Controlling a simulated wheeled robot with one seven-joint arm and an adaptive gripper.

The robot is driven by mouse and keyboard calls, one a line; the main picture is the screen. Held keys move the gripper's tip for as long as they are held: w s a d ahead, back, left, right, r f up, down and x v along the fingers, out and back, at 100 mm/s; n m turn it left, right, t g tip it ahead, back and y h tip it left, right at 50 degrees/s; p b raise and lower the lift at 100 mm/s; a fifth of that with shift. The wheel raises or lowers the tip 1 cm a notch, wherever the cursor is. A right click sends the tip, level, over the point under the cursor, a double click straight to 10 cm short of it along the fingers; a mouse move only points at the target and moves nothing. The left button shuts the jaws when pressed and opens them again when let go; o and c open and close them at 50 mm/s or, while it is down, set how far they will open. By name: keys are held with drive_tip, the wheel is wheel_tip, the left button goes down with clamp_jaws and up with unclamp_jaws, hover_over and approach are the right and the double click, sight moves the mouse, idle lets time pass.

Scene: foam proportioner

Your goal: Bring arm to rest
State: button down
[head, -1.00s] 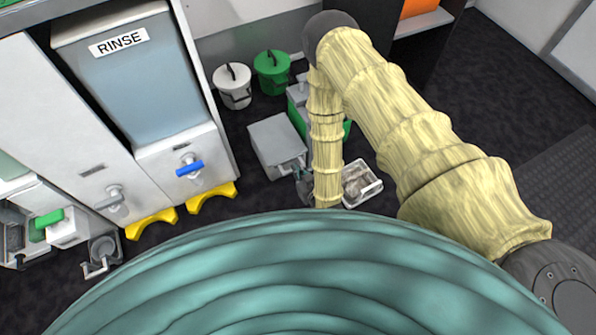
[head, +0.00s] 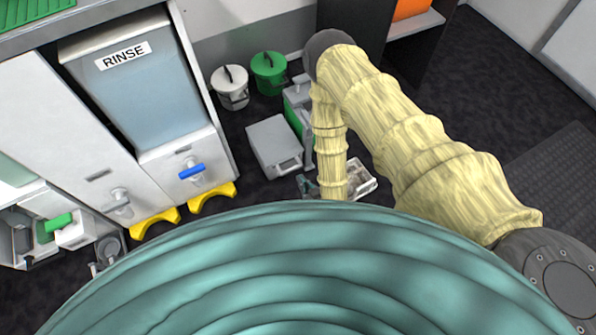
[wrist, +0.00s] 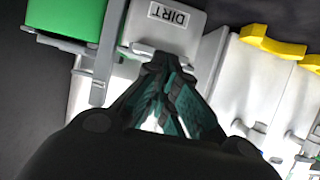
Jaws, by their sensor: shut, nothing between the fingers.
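My arm, in a pale yellow sleeve (head: 410,140), bends at a dark elbow at the top of the head view, and its forearm hangs down from there. My gripper (wrist: 165,62) is shut and empty in the wrist view, its dark, teal-padded fingers drawn together. In the head view only a bit of it (head: 309,186) shows beside the sleeve's lower end. The fingers overlap the grey box labelled DIRT (wrist: 165,25) in the wrist view; I cannot tell whether they touch it.
A grey lidded box (head: 273,142) and a small tray (head: 362,180) are on the dark floor near my forearm. White (head: 230,88) and green (head: 269,73) buckets stand behind. The RINSE tank cabinet (head: 185,165) is left, with yellow floor pieces (head: 212,197) below. Open floor lies right.

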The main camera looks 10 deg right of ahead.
drive_tip(key=shift+s+d+f, duration=0.15)
drive_tip(key=shift+s+f, duration=0.05)
drive_tip(key=shift+s, duration=0.3)
drive_tip(key=shift+s+d+f, duration=0.15)
drive_tip(key=shift+s, duration=0.4)
drive_tip(key=shift+s+d+f, duration=0.15)
drive_tip(key=shift+s+f, duration=0.05)
drive_tip(key=shift+s, duration=0.3)
drive_tip(key=s+d+r+m+g+h+p, duration=0.1)
drive_tip(key=s+d+r+g, duration=0.25)
drive_tip(key=s, duration=0.35)
drive_tip(key=s+d+r+m+g+h, duration=0.1)
drive_tip(key=s+d+r+g, duration=0.2)
drive_tip(key=s+r+g, duration=0.25)
drive_tip(key=s+d+r+m+g+h+p, duration=0.1)
drive_tip(key=s+d+r+m+g+h, duration=0.2)
drive_tip(key=s, duration=0.5)
wheel_tip(320, 180, up, 26)
drive_tip(key=n+y+p, duration=0.1)
drive_tip(key=p, duration=2.4)
drive_tip(key=shift+w+d+g, duration=0.15)
drive_tip(key=shift+w+g, duration=0.1)
drive_tip(key=shift+g, duration=0.05)
